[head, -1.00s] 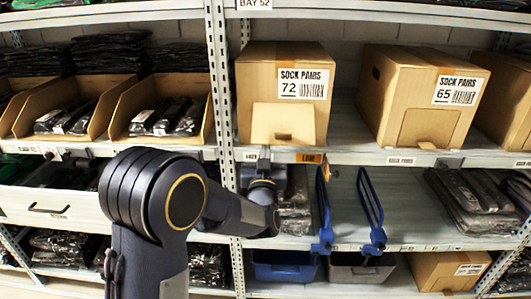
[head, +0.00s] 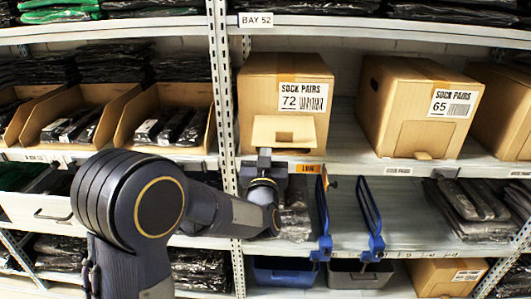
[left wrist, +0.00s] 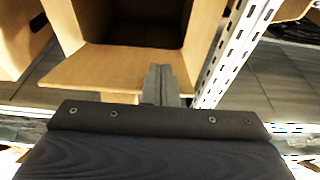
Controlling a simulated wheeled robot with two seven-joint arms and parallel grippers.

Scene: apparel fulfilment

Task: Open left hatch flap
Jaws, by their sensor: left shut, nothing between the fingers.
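The left sock box (head: 258,92), labelled 72, stands on the middle shelf beside the rack post. Its front hatch flap (head: 284,124) is swung outward from the box front. In the left wrist view the flap (left wrist: 105,68) stands out beside the dark box opening (left wrist: 140,25). My left gripper (head: 264,154) is shut and empty, at the flap's left part and just above the shelf edge in the head view. Its closed fingers (left wrist: 160,80) overlap the flap in the left wrist view; I cannot tell whether they touch it. My right gripper is not in view.
The rack post (head: 219,90) stands close left of the box. Box 65 (head: 375,95), its flap shut, stands to the right. Blue divider loops (head: 369,215) and bagged garments (head: 470,198) sit on the shelf below. Free shelf (head: 345,140) separates the two boxes.

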